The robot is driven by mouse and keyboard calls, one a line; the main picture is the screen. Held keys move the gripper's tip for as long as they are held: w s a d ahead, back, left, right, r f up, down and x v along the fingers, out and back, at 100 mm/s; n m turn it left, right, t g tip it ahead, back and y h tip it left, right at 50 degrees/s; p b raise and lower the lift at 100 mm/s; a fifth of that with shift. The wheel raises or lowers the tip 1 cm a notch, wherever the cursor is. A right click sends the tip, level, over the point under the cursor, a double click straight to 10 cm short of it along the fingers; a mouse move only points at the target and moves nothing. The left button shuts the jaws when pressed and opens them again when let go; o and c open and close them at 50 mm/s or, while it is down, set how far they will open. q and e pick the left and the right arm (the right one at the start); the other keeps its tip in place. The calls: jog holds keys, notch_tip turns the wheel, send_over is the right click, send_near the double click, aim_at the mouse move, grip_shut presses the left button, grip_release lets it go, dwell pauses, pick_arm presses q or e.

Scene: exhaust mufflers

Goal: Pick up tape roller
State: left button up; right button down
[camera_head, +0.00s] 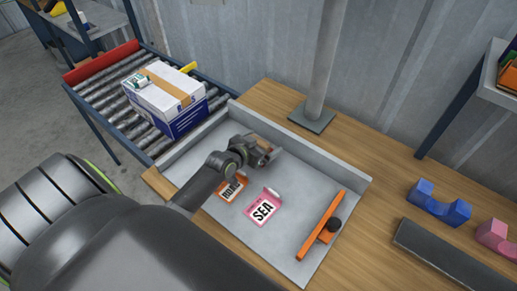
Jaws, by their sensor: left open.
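My left gripper (268,154) is open over the upper part of a grey tray (350,176). A small brownish piece shows at its fingers, mostly hidden; it may be the tape roller, but I cannot tell, nor whether the fingers touch it. An orange label (232,188) and a pink label reading SEA (263,209) lie below the gripper. My right gripper is not in view.
A white and blue box (165,98) with brown tape sits on a roller conveyor (100,78) at the upper left. A grey post (322,70) stands behind the tray. Blue (440,203) and pink (495,236) blocks and a dark bar (450,258) are at the right.

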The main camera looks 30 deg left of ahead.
pick_arm(q)
jog(key=shift+w, duration=0.1)
jog(key=c, duration=1)
